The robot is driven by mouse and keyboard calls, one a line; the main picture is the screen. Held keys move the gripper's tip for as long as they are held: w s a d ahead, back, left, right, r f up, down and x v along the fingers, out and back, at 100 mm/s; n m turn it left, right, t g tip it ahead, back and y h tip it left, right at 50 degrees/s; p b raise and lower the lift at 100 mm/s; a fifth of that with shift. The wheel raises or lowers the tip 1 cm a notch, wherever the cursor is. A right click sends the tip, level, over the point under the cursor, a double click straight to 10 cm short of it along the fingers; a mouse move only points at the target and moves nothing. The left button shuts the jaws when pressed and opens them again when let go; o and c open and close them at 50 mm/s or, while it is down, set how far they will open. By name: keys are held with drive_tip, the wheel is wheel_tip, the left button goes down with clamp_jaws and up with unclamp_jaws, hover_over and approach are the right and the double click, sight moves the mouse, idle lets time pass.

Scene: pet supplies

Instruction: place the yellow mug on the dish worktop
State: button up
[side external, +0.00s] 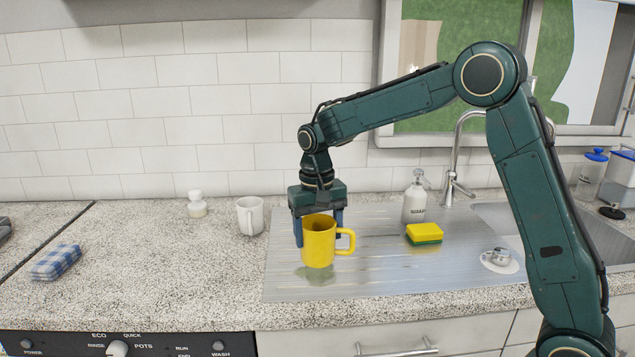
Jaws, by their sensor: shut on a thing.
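The yellow mug (318,246) is upright with its handle to the right. My gripper (319,232) is above and around it, with a blue finger showing at its left and another behind it at the right. The gripper is shut on the mug. The mug is over the left part of the metal dish worktop (380,277), and a yellowish reflection shows on the metal just below it. It looks slightly above the surface, but the exact gap is hard to tell. The mug hides part of the fingers.
A white mug (250,216) and a small white bottle (197,205) stand on the speckled counter at left. A yellow-green sponge (424,234), a soap dispenser (414,202) and a white drain piece (499,261) are to the right. The worktop's front is clear. A folded checked cloth (55,261) lies far left.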

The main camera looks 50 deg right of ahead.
sight(324, 265)
drive_tip(key=s+f+n, duration=0.1)
drive_tip(key=n, duration=0.1)
drive_tip(key=s+a+f+n, duration=0.1)
drive_tip(key=f+n, duration=0.1)
drive_tip(key=s+f+n, duration=0.1)
drive_tip(key=f, duration=0.1)
drive_tip(key=shift+s+a+f+n, duration=0.25)
drive_tip(key=shift+s+a+n, duration=0.1)
drive_tip(key=shift+n, duration=0.05)
drive_tip(key=shift+w+r, duration=0.1)
drive_tip(key=shift+w+d+r+m, duration=0.2)
drive_tip(key=shift+w+r+m, duration=0.3)
drive_tip(key=shift+r+m, duration=0.2)
drive_tip(key=w+d+r+m, duration=0.2)
drive_tip(key=w+r+m, duration=0.1)
drive_tip(key=r+m, duration=0.5)
drive_tip(key=w+d+r+m, duration=0.2)
drive_tip(key=d+r+m, duration=0.1)
drive_tip(key=r+m, duration=0.5)
drive_tip(key=shift+w+r, duration=0.25)
drive_tip(key=shift+w, duration=0.15)
wheel_tip(324, 265, down, 20)
drive_tip(key=shift+r, duration=0.15)
drive_tip(key=shift+f, duration=0.2)
idle(0.3)
